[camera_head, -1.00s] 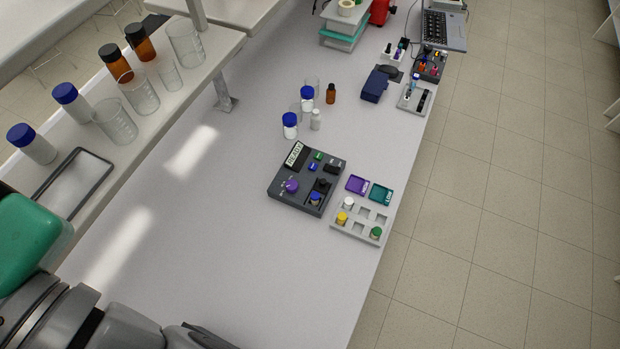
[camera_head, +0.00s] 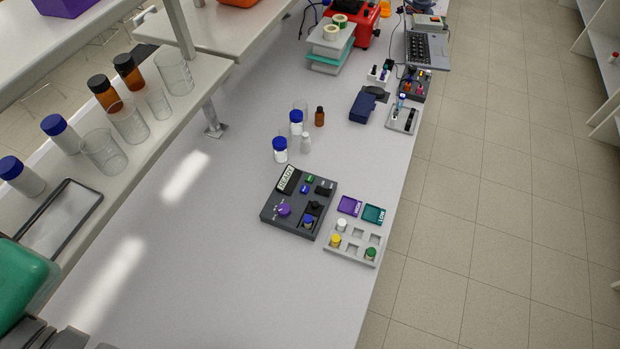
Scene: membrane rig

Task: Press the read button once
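A dark grey instrument box (camera_head: 270,214) stands on the white bench in the middle of the view. Its tilted display (camera_head: 289,180) appears to read "READY". Beside the display are a small green button (camera_head: 310,179) and a small blue button (camera_head: 304,189); I cannot read which is the read button. A purple knob (camera_head: 284,210) sits at the box's front left. A blue-capped vial (camera_head: 308,221) stands in a well at its front right, with a black part (camera_head: 314,207) behind it. My gripper is out of view; only green and grey parts of my arm show at the lower left.
A raised shelf (camera_head: 128,172) with glassware runs along the left. The bench front is clear.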

